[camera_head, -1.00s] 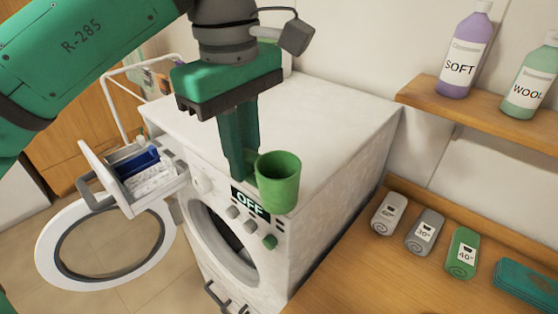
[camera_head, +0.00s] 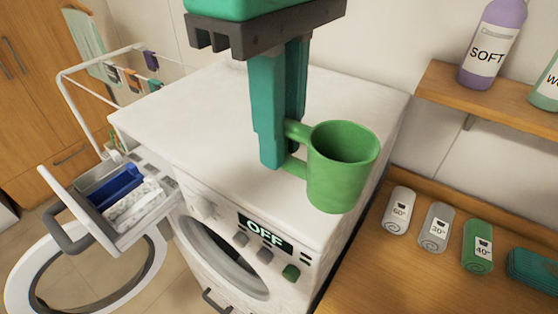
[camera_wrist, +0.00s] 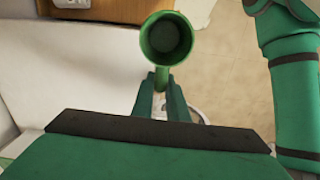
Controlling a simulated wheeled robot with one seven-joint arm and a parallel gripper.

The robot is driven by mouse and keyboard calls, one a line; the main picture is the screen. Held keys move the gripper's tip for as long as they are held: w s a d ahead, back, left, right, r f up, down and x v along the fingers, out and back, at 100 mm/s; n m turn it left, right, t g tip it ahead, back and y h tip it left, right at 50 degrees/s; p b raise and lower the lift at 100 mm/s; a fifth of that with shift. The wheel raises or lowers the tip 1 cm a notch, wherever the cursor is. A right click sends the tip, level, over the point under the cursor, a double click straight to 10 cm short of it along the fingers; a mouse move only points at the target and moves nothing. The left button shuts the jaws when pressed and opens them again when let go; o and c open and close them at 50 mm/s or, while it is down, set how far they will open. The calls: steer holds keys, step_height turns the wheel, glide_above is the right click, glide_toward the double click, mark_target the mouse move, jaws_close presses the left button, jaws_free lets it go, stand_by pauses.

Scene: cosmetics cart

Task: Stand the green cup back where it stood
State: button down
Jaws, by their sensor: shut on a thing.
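The green cup (camera_head: 340,170) is upright and held by its handle in my gripper (camera_head: 282,160). The fingers are shut on the handle, on the cup's left side in the head view. The cup appears over the front right part of the washing machine's white top (camera_head: 210,115); whether it touches the top, I cannot tell. In the wrist view the cup (camera_wrist: 166,38) shows its open mouth beyond the fingertips (camera_wrist: 162,92), and its inside looks empty.
The detergent drawer (camera_head: 120,200) is pulled out and the round door (camera_head: 80,275) stands open. A wooden counter (camera_head: 370,275) at right holds rolled towels (camera_head: 436,228). A shelf (camera_head: 470,105) above carries a purple SOFT bottle (camera_head: 491,45) and a green bottle. The machine's top is otherwise clear.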

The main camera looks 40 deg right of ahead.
steer(key=w+d+f, duration=0.2)
steer(key=w, duration=0.1)
steer(key=w+d+f, duration=0.2)
steer(key=w+f, duration=0.1)
steer(key=w, duration=0.1)
steer(key=w+d+f, duration=0.1)
steer(key=w+f, duration=0.2)
steer(key=w, duration=0.1)
steer(key=shift+d+f, duration=0.15)
steer(key=shift+d, duration=0.25)
steer(key=shift+w+d+f, duration=0.2)
steer(key=shift+w+f, duration=0.25)
steer(key=shift+f, duration=0.15)
steer(key=shift+w+f, duration=0.15)
steer(key=shift+f, duration=1.5)
steer(key=c, duration=1.7)
jaws_free()
steer(key=shift+f, duration=0.1)
steer(key=shift+c, duration=0.2)
step_height(320, 180, up, 12)
